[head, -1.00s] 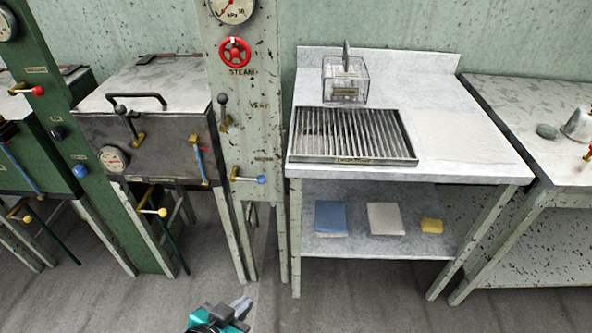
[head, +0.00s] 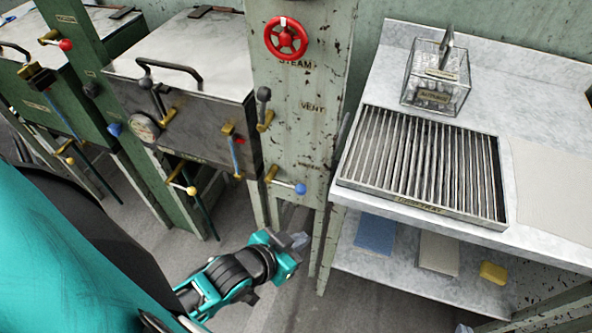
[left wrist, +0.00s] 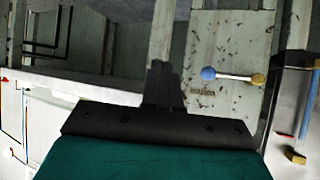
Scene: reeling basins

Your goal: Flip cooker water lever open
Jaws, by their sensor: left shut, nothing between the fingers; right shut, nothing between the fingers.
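The lever with a blue ball knob (head: 286,184) sticks out to the right from its brass pivot on the front of the pale green post (head: 310,145). In the left wrist view the same lever (left wrist: 232,76) lies roughly level, with its blue knob to the left and brass pivot to the right. My left gripper (head: 297,242) is shut and empty, below the lever and apart from it. Its dark fingers (left wrist: 164,85) show left of the knob in the wrist view. Only a small tip of my right gripper (head: 464,328) shows at the bottom edge.
A red steam wheel (head: 286,39) and a black-knobbed vent lever (head: 264,108) sit higher on the post. A metal cooker box (head: 185,85) with other levers stands left. A marble-topped table (head: 415,236) with a grate (head: 420,165) stands right.

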